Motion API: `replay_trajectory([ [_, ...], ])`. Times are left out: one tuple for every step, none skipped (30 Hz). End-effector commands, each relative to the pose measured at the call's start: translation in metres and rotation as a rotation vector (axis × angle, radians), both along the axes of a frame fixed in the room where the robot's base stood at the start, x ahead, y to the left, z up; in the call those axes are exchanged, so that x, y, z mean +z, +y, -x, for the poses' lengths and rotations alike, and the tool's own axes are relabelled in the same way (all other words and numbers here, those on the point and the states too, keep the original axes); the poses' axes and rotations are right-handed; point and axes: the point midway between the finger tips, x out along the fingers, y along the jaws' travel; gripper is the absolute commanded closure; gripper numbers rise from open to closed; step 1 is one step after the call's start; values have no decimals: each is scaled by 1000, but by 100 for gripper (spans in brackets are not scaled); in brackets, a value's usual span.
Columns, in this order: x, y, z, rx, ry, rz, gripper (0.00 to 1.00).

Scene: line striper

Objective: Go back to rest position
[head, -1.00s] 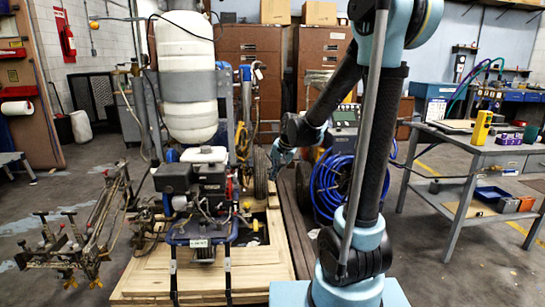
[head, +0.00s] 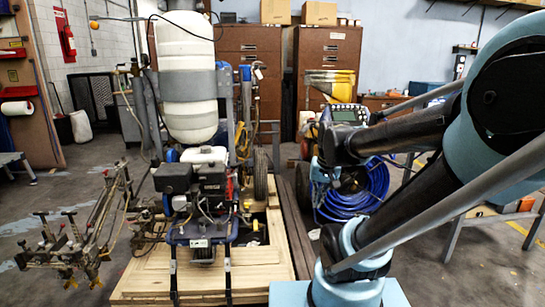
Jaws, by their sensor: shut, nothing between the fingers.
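My arm rises from its light-blue base at the lower right and leans right across the head view. Its upper part folds back left, and a black wrist section ends in front of the blue hose coil (head: 352,195). My gripper cannot be made out there; its fingers do not show past the wrist. The line striper (head: 200,185), with a white tank (head: 187,75) above an engine, stands on a wooden pallet (head: 150,282) left of my arm. A clear gap separates it from my arm.
A metal frame with nozzles (head: 85,235) stands on the floor at left. Brown cabinets (head: 250,60) line the back. A hose-reel machine with a display (head: 345,113) stands behind my wrist. A workbench at right is mostly hidden by my arm. Floor at far left is open.

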Motion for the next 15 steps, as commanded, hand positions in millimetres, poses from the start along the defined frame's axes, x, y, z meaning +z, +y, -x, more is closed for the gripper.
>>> replay_trajectory([
  [-4,-6,11,6,3,11,100],
  [-6,-8,17,11,6,19,100],
  [-9,-12,25,19,10,27,100],
  [-11,-15,31,25,13,35,100],
  [-14,-18,37,29,16,42,100],
  [-17,-21,45,37,20,53,100],
  [-19,-24,50,43,22,59,100],
  [-22,-26,56,48,25,65,100],
  [-25,-29,62,55,29,74,100],
  [-27,-30,66,59,32,79,100],
  [-29,-32,71,64,34,84,100],
  [-32,-34,75,70,38,90,100],
  [-34,-35,79,73,40,95,100],
  [-36,-37,82,75,42,98,100],
  [-37,-38,84,80,45,102,100],
])
